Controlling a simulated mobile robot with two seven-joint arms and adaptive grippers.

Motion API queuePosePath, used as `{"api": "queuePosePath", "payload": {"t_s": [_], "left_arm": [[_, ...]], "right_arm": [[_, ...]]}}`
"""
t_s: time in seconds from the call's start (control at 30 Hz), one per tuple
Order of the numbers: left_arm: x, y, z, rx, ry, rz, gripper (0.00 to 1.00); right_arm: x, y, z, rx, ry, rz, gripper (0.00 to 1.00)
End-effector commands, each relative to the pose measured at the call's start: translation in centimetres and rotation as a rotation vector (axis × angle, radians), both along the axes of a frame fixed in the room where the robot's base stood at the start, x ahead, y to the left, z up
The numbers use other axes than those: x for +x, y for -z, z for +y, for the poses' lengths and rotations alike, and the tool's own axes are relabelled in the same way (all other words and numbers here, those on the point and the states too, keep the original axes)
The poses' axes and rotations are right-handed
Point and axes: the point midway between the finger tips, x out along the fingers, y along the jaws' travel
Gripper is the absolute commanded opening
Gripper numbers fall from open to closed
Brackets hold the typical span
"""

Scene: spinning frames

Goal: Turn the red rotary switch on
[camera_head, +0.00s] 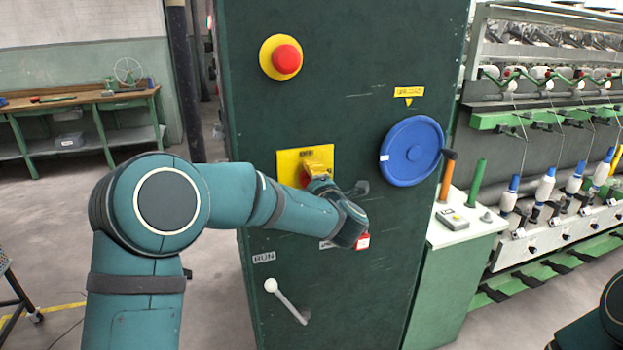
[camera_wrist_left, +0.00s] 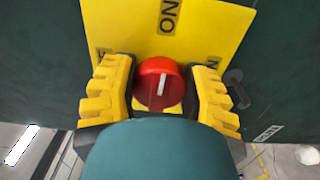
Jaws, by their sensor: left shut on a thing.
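The red rotary switch (camera_wrist_left: 150,90) sits on a yellow plate (camera_head: 288,160) on the front of the dark green cabinet. In the left wrist view its white pointer line stands nearly upright, roughly toward the "ON" label at the top of the yellow plate (camera_wrist_left: 120,28). Smaller labels at left and right are partly covered by the fingers. My left gripper (camera_wrist_left: 160,88) has its yellow fingers on both sides of the knob, shut on it. In the head view the left gripper (camera_head: 318,162) is at the plate, and the knob is mostly hidden. My right gripper is not in view.
On the cabinet are a red push button (camera_head: 287,59) above, a blue handwheel (camera_head: 412,151) to the right and a white-knobbed lever (camera_head: 287,302) below. A side console (camera_head: 465,228) with upright handles stands at right, before the spinning frame (camera_head: 560,130).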

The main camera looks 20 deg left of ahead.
Motion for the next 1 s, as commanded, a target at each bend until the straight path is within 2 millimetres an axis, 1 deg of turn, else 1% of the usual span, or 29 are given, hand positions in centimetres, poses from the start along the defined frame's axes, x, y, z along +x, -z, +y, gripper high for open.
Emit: {"api": "queuePosePath", "payload": {"t_s": [0.4,0.43,0.5,0.83,0.93,1.0], "left_arm": [[0.0,-0.2,0.1,0.006,-0.001,-0.001,0.12],[0.0,-0.2,0.1,0.006,-0.001,-0.001,0.60],[0.0,-0.2,0.1,0.006,-0.001,0.000,0.80],[-0.1,0.0,-0.1,0.005,0.001,0.002,0.80],[-0.7,0.0,-0.6,0.004,0.003,0.003,0.80],[-1.5,0.0,-1.1,0.005,0.002,0.003,0.80]], "right_arm": [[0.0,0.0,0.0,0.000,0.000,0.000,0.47],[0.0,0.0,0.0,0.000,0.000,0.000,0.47],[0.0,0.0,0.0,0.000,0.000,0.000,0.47],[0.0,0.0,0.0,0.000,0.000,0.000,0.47],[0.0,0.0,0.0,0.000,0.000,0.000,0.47],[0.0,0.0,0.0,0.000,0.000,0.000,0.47]]}}
